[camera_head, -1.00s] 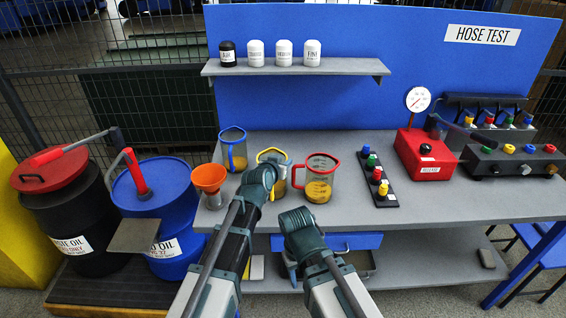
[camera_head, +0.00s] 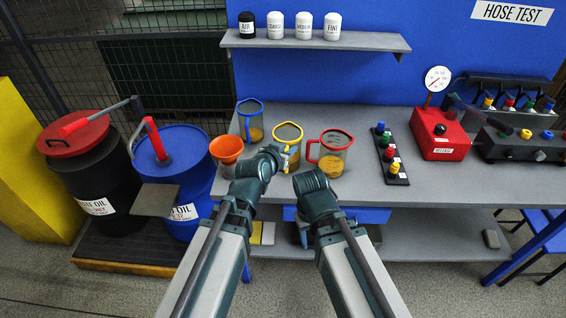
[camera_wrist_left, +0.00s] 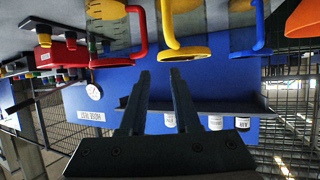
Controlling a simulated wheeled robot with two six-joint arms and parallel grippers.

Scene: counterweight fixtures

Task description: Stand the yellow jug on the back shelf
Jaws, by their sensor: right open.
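The yellow jug (camera_head: 289,133), clear with a yellow rim and handle and amber liquid inside, stands upright on the bench between the blue-rimmed jug (camera_head: 250,121) and the red-rimmed jug (camera_head: 334,154). My left gripper (camera_head: 281,154) is at its front left, close to its handle; I cannot tell whether they touch. In the upside-down left wrist view the yellow handle (camera_wrist_left: 168,28) shows just beyond the open, empty fingers (camera_wrist_left: 160,74). My right gripper (camera_head: 309,182) is open in front of the bench, its fingers mostly hidden. The back shelf (camera_head: 372,43) is on the blue panel.
A black bottle (camera_head: 247,25) and several white bottles (camera_head: 304,25) stand on the shelf's left part; its right part is free. An orange funnel (camera_head: 227,150) is left of the jugs. A knob strip (camera_head: 391,160) and red gauge box (camera_head: 440,136) are to the right.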

